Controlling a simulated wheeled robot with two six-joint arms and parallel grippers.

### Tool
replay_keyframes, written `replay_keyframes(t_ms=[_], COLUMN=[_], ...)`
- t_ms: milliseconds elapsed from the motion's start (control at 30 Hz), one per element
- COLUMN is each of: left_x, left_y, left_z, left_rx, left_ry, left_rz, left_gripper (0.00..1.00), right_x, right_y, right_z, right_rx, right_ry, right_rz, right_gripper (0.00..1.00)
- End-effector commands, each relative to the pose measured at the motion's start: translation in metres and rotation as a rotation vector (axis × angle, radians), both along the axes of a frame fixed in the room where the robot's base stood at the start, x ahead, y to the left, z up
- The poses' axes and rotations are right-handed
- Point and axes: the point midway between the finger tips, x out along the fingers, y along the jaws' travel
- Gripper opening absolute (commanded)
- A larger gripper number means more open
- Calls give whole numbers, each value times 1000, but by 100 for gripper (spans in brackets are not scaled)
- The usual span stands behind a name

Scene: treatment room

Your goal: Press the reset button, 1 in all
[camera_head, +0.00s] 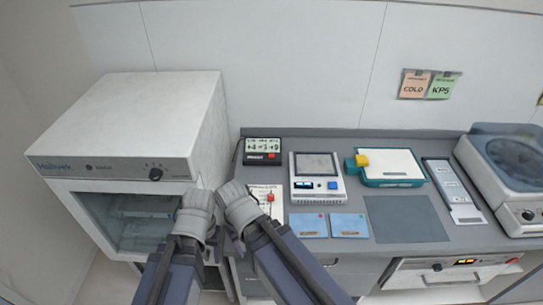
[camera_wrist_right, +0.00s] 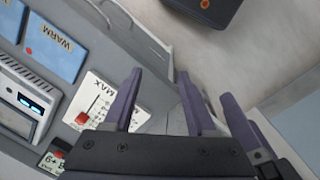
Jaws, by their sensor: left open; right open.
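A small black counter box (camera_head: 262,145) with a number display stands at the back left of the grey counter. A red button (camera_head: 271,156) is on its front, beside a white label too small to read surely. The red button also shows at the lower left of the right wrist view (camera_wrist_right: 58,154). My left gripper (camera_head: 198,196) is open and empty in front of the white cabinet. My right gripper (camera_head: 233,191) is open, close beside it, left of and nearer than the box. The right fingers show in the right wrist view (camera_wrist_right: 160,75). Neither gripper touches the button.
A white card with a red slider (camera_head: 270,198) lies right of my right gripper. A device with a screen (camera_head: 317,187), two blue cards (camera_head: 308,225) and a grey mat (camera_head: 405,219) lie farther right. The white cabinet (camera_head: 150,110) stands at left.

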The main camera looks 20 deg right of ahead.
Motion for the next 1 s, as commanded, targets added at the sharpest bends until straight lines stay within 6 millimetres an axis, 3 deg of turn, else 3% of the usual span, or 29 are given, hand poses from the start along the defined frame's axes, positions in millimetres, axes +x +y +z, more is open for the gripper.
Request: replay_keyframes(t_ms=[33, 500, 1000], left_x=[0, 0, 0], left_y=[0, 0, 0], left_z=[0, 0, 0], left_rx=[0, 0, 0], left_ry=[0, 0, 0], left_rz=[0, 0, 0], left_gripper=[62, 62, 62], right_x=[0, 0, 0], right_y=[0, 0, 0], right_z=[0, 0, 0], right_rx=[0, 0, 0], right_ry=[0, 0, 0], right_rz=[0, 0, 0], right_gripper=[50, 0, 0])
